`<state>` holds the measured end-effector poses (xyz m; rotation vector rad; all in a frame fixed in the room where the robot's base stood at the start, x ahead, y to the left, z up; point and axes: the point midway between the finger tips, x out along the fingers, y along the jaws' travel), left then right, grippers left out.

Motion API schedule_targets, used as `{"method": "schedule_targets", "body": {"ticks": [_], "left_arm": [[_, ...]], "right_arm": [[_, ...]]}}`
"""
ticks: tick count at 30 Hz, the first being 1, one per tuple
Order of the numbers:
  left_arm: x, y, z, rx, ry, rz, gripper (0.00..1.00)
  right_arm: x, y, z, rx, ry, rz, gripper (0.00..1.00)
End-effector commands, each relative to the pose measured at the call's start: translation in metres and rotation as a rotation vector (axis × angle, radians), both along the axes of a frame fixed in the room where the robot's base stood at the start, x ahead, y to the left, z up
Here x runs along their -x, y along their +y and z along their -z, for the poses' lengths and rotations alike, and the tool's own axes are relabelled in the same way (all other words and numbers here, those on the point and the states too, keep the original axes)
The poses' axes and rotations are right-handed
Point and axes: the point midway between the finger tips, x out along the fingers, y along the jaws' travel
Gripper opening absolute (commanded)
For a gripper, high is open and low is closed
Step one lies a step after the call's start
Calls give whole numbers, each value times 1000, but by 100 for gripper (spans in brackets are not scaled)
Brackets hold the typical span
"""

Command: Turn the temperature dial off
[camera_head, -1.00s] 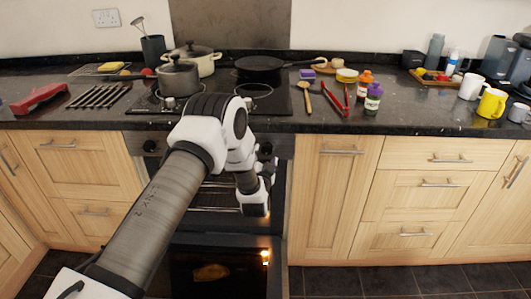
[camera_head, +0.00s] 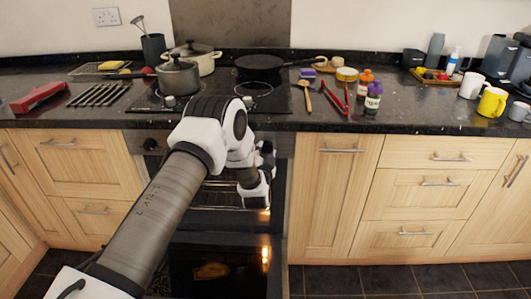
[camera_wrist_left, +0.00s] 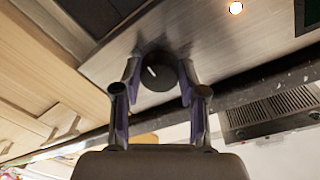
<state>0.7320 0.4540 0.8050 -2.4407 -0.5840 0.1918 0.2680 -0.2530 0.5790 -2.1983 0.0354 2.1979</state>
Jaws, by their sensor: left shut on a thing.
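A round black dial (camera_wrist_left: 158,72) with a white pointer mark sits on the brushed metal oven panel (camera_wrist_left: 212,45) in the left wrist view. The fingers of my left gripper (camera_wrist_left: 157,80) are shut on opposite sides of this dial. In the head view my left gripper (camera_head: 266,158) is at the right part of the oven front, and my arm hides the dial there. Another dark knob (camera_head: 150,146) shows at the left end of the panel. My right gripper is not in view.
A small lit lamp (camera_wrist_left: 236,8) glows on the panel. The lit oven (camera_head: 215,268) below holds something yellowish. Pots (camera_head: 178,78) and a frying pan (camera_head: 262,64) stand on the hob above.

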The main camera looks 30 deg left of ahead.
Motion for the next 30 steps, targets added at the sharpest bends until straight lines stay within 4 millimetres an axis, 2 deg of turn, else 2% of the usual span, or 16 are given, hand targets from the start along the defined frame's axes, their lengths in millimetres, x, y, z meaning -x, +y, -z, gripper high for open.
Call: {"method": "schedule_targets", "body": {"ticks": [11, 30], "left_arm": [[-1, 0, 3, 189, -120, 0, 7], [-2, -3, 5, 705, -436, 1, 7]], "right_arm": [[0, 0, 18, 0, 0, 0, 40], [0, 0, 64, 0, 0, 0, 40]]}}
